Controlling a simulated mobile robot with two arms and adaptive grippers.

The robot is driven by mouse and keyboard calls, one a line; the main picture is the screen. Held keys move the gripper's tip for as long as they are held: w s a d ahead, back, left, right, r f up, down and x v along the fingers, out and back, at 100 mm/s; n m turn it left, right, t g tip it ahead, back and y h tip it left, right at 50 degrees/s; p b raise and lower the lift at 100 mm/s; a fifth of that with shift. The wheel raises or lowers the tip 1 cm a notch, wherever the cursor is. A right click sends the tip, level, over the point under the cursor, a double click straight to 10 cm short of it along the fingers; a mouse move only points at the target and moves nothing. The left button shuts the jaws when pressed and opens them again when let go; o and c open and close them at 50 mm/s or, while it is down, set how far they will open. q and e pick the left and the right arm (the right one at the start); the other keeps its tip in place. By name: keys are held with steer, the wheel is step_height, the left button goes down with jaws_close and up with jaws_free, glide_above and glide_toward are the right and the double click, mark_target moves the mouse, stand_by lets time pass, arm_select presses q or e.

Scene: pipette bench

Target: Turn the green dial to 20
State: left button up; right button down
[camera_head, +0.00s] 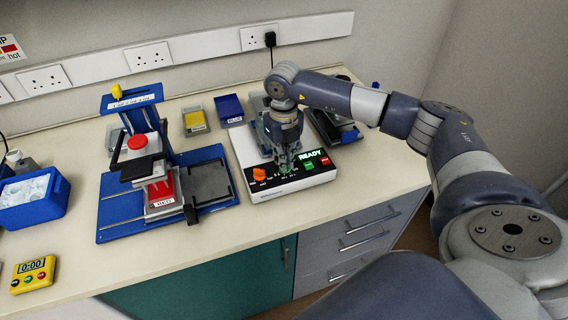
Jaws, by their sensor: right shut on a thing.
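The white machine (242,157) with a black front panel stands on the bench, and its display reads READY. My right gripper (284,168) points down over the panel, between the orange dial (259,175) and the green button (309,165). It is shut on the green dial, of which only a little green shows at the fingertips. The dial's pointer and most of its scale are hidden by the fingers, so I cannot read its setting. My left gripper is not in view.
A blue press with a red knob (138,141) stands left of the machine. A yellow timer (33,274) and a blue ice box (33,197) are at far left. Yellow (195,120) and blue (229,109) boxes lie behind. The front bench strip is clear.

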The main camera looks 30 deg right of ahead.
steer(key=shift+n+b, duration=0.8)
steer(key=shift+n, duration=0.3)
steer(key=shift+r, duration=0.1)
steer(key=c, duration=1.7)
jaws_free()
step_height(320, 180, up, 12)
steer(key=shift+r, duration=0.1)
